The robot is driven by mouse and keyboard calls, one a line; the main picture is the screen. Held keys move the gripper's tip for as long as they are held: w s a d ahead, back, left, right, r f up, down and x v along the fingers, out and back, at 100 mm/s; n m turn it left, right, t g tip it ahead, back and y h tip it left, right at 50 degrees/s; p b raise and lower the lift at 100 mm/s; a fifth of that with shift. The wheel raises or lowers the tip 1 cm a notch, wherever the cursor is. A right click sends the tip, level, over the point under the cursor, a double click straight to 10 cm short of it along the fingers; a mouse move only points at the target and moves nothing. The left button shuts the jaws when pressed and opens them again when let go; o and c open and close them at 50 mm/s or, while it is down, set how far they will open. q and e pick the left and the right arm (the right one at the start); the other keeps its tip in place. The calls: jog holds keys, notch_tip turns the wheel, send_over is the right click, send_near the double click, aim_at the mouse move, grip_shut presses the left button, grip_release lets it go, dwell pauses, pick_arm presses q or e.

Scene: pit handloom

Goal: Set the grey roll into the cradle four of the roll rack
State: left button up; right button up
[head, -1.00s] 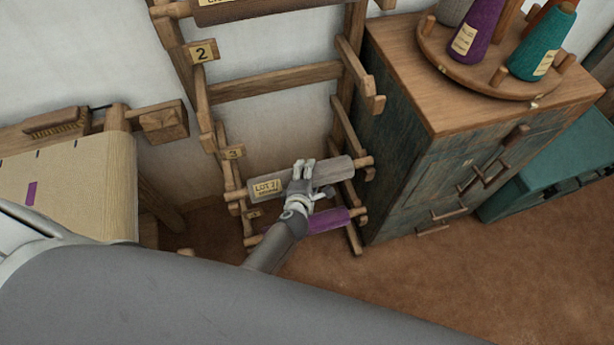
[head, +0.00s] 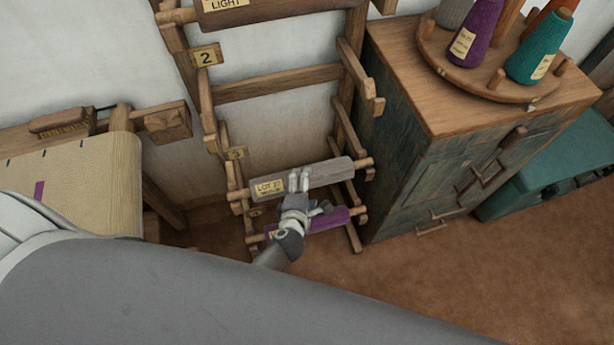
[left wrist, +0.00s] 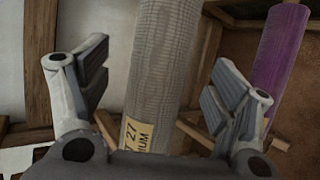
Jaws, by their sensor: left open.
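The grey roll (head: 318,176), with a "LOT 27" label, lies across a pair of arms of the wooden roll rack (head: 280,82). In the left wrist view, the grey roll (left wrist: 160,62) stands beyond and between the parted fingers of my gripper (left wrist: 155,95); contact cannot be told. My right gripper is not in view.
Another labelled roll (head: 275,10) lies at the top of the rack. A cabinet (head: 420,150) with a round tray of yarn cones (head: 470,80) stands close on the right. The loom's cloth beam (head: 75,180) is at left. Open floor (head: 440,270) lies in front.

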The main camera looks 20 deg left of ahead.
pick_arm(q)
jog(key=v, duration=0.5)
jog(key=shift+s+r+p, duration=0.15)
jog(key=shift+s+p, duration=0.05)
jog(key=shift+p, duration=0.1)
jog(key=s+f+m+g+h, duration=0.2)
jog(key=s+f+m, duration=0.55)
jog(key=f, duration=0.35)
jog(key=s+f+m+g+h, duration=0.2)
jog(key=s+f+m, duration=0.4)
jog(key=f+m, duration=0.4)
jog(key=s+a+f+m+g+y, duration=0.1)
jog(key=s+a+f+m+g, duration=0.2)
jog(key=s, duration=0.6)
jog(key=s+a+f+m+g+y, duration=0.1)
jog(key=s+a+f+m+g, duration=0.2)
jog(key=s+a+f, duration=0.4)
jog(key=s+m, duration=0.1)
jog(key=s, duration=0.2)
jog(key=shift+s+f+g, duration=0.25)
jog(key=shift+f+g, duration=0.05)
jog(key=shift+g, duration=0.1)
